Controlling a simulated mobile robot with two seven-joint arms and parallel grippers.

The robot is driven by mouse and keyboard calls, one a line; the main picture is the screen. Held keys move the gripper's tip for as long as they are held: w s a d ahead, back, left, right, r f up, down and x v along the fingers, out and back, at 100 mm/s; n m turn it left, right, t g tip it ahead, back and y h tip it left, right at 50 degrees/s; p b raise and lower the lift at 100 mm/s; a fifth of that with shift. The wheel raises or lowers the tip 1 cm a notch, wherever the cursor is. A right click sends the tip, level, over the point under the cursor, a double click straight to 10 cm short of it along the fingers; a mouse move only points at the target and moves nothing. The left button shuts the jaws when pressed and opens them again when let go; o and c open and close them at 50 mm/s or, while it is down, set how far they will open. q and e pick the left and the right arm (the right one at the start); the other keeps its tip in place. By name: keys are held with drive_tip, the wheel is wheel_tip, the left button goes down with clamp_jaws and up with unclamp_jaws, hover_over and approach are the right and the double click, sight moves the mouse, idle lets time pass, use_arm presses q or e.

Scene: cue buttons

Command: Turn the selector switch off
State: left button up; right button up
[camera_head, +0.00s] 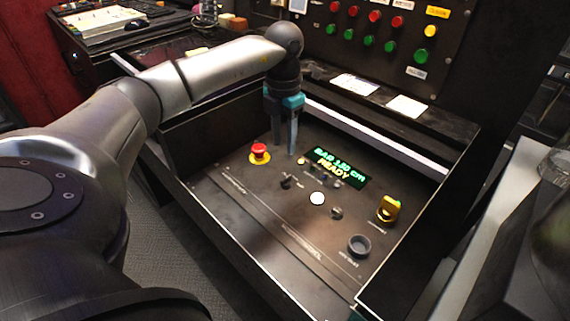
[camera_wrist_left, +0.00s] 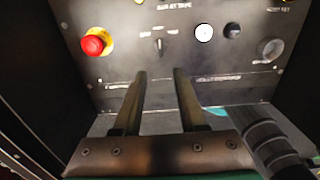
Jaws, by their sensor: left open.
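A small black selector switch (camera_head: 287,182) with a short lever sits on the sloped dark panel (camera_head: 235,200). In the left wrist view the switch (camera_wrist_left: 159,44) stands just beyond my fingertips, its lever pointing roughly up and down. My left gripper (camera_head: 285,151) points down above the panel, behind the switch and to the right of the red button in the head view. Its two fingers (camera_wrist_left: 160,73) are apart with nothing between them, and I see no contact with the switch.
Near the switch are a red mushroom button (camera_head: 259,151) on a yellow base, a lit white button (camera_head: 317,198), a black button (camera_head: 336,212), a yellow knob (camera_head: 389,208), a dark round control (camera_head: 359,245) and a green display (camera_head: 336,166). Raised walls flank the panel.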

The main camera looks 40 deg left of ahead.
sight(284, 179)
use_arm(q)
wheel_tip(284, 179, down, 9)
drive_tip(key=b, duration=0.3)
drive_tip(key=shift+f, duration=0.2)
drive_tip(key=shift+f+b, duration=0.3)
drive_tip(key=shift+f, duration=0.65)
use_arm(e)
drive_tip(key=w+a+r, duration=0.3)
drive_tip(key=w+r, duration=0.1)
drive_tip(key=r, duration=0.2)
drive_tip(key=shift+a+r, duration=0.25)
drive_tip(key=shift+r, duration=0.05)
drive_tip(key=shift+w, duration=0.1)
use_arm(q)
clamp_jaws()
